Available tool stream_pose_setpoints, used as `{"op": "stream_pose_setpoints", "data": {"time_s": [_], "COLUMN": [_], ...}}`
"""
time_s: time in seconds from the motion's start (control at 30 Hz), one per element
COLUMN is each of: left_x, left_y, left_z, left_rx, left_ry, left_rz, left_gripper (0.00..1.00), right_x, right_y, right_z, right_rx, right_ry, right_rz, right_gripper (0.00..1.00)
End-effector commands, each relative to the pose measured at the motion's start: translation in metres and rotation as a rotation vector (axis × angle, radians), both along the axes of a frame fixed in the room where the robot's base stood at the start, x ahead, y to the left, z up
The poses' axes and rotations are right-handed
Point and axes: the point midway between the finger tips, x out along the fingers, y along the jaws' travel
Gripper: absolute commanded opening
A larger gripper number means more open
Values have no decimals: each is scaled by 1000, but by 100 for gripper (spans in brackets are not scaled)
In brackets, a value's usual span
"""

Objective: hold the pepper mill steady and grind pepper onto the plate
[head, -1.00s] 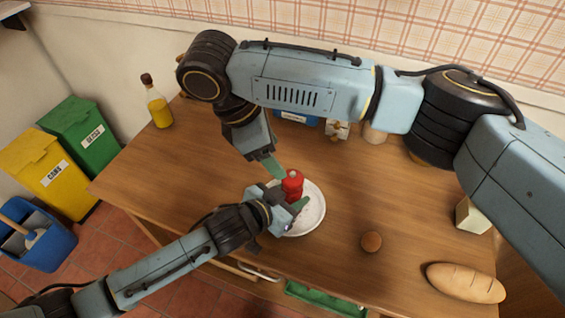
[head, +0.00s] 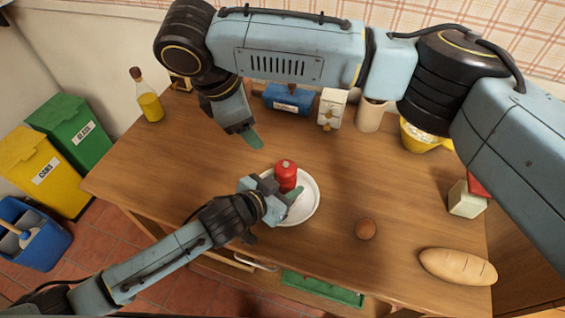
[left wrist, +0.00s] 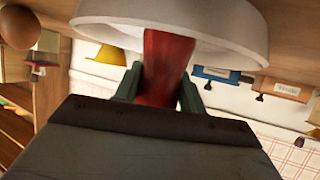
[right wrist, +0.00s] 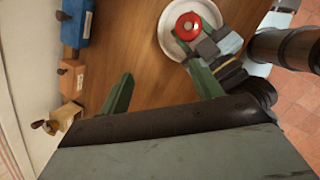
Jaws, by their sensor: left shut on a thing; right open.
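The red pepper mill (head: 285,170) is upright over the white plate (head: 311,205); my gripper hides its base, so I cannot tell whether it touches the plate. My left gripper (head: 284,195) is shut on the mill's body. The left wrist view shows the red mill (left wrist: 167,62) between green fingers, with the plate (left wrist: 235,25) beyond. My right gripper (head: 250,139) is open and empty, behind and left of the mill, apart from it. In the right wrist view the mill's round top (right wrist: 188,27) lies beyond my open fingers.
A brown egg (head: 365,229) and bread loaf (head: 457,266) lie on the right of the wooden table. An oil bottle (head: 149,102) stands at the back left. A blue box (head: 288,98), white box (head: 332,108) and yellow bowl (head: 421,139) line the back. Bare wood lies left of the plate.

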Motion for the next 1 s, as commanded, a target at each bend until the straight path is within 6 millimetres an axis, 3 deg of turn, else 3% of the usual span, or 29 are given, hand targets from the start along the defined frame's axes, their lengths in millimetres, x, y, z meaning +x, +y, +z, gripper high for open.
{"op": "stream_pose_setpoints", "data": {"time_s": [0.17, 0.3, 0.5, 0.63, 0.77, 0.9, 1.0], "left_x": [0, 0, 0, 0, 0, 0, 0], "left_y": [0, 0, 0, 0, 0, 0, 0], "left_z": [1, 1, 1, 1, 1, 1, 1], "left_rx": [-1, -1, -1, -1, -1, -1, -1], "left_ry": [-1, -2, -2, -1, -1, -1, -1], "left_rz": [0, 0, 0, 0, 0, 0, 0], "left_gripper": [14, 14, 14, 14, 14, 14, 14], "right_x": [54, 89, 113, 109, 90, 58, 31], "right_y": [33, 62, 103, 128, 148, 165, 171], "right_z": [17, 46, 101, 138, 167, 185, 188], "right_rx": [171, 274, 354, 361, 331, 263, 190], "right_ry": [-261, -486, -804, -1000, -1178, -1341, -1435], "right_rz": [180, 382, 731, 989, 1270, 1594, 1838], "right_gripper": [65, 65, 65, 65, 65, 65, 65]}}
